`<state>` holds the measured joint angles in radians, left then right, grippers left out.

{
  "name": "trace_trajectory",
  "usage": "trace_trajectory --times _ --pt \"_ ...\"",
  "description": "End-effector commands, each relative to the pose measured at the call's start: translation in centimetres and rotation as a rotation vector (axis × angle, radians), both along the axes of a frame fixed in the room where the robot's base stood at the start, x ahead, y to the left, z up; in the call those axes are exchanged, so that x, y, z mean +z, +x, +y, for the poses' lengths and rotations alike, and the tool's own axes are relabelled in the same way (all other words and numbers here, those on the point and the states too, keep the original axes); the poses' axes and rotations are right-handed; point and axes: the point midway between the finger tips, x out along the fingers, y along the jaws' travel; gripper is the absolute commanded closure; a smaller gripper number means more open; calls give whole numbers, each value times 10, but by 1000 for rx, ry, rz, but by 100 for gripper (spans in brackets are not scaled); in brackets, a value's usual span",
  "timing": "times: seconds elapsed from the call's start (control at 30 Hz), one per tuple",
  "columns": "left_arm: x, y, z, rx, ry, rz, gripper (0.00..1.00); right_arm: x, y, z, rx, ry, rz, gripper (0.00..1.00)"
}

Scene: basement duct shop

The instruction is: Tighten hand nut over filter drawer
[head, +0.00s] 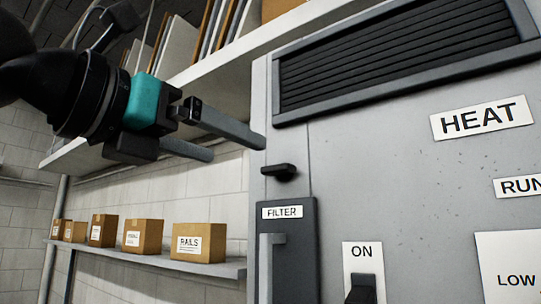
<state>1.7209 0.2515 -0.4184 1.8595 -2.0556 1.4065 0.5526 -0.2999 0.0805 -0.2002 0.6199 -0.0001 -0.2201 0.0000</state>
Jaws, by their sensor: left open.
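The filter drawer (303,258) is a dark grey panel with a FILTER label and a grey vertical handle, low on the grey cabinet. A black hand nut (280,172) with a short wing sits on the cabinet face just above the drawer; its wing points roughly sideways. My left gripper (238,148) comes in from the upper left with its two grey fingers spread and nothing between them. Its fingertips are up and to the left of the hand nut, and I see no contact with it. The right gripper is out of view.
The cabinet (400,180) has a dark louvred vent (400,55) above, a HEAT label (482,118) and an ON switch (361,288). Left of it, a wall shelf (215,267) holds several cardboard boxes, including one marked RAILS (198,243). A higher shelf holds upright panels.

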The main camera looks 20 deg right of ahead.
Motion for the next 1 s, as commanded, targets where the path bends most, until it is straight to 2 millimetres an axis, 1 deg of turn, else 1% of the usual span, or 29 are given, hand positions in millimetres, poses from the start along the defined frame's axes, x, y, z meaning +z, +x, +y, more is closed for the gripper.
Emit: trace_trajectory --times 0.03,0.2,0.4,0.5,0.7,0.93,1.0 --pt "2 7 -11 -4 2 7 5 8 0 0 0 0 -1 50" --pt "2 30 -40 -4 1 7 5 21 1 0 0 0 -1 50" --pt "1 52 -67 -3 1 6 5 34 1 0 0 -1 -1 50" --pt "2 59 -76 -3 0 3 5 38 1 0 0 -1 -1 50" --pt "0 64 -83 -2 1 2 5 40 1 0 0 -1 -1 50" --pt "-1 64 -83 -2 0 1 5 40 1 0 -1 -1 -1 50" --pt "-1 64 -83 -2 0 1 13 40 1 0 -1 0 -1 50"
